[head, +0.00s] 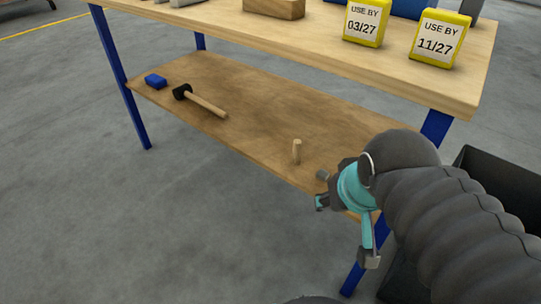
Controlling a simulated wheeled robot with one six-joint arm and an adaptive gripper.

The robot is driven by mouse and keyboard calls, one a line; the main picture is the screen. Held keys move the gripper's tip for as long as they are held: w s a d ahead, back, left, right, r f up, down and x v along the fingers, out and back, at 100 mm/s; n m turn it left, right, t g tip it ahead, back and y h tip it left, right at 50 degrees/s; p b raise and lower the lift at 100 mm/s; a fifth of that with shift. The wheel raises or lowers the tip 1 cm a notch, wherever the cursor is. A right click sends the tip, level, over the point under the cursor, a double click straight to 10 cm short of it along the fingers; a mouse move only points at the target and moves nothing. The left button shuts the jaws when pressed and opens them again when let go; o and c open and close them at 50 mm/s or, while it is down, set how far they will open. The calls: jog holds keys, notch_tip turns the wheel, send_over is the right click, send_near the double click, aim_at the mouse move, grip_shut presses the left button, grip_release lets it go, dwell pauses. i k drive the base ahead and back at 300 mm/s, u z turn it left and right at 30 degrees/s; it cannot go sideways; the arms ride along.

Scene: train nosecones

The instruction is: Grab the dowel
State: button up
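The dowel (297,151) is a short, light wooden peg. It stands upright on the lower wooden shelf (255,140) of a workbench, near the shelf's front edge. My gripper (345,230) is grey and teal and is in front of the shelf's right part, to the right of and lower in the picture than the dowel. Its fingers are spread apart with nothing seen between them, and it does not touch the dowel. My dark, ribbed arm hides the right end of the shelf.
Two yellow boxes (366,23) (440,39) marked USE BY stand on the bench top above. Blue legs (120,80) hold the bench. A black bin (495,165) is at the right. The floor at the left is clear.

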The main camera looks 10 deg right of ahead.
aim_at(296, 143)
jog(key=z, duration=3.1)
jog(key=k, duration=1.95)
jog(key=u, duration=2.15)
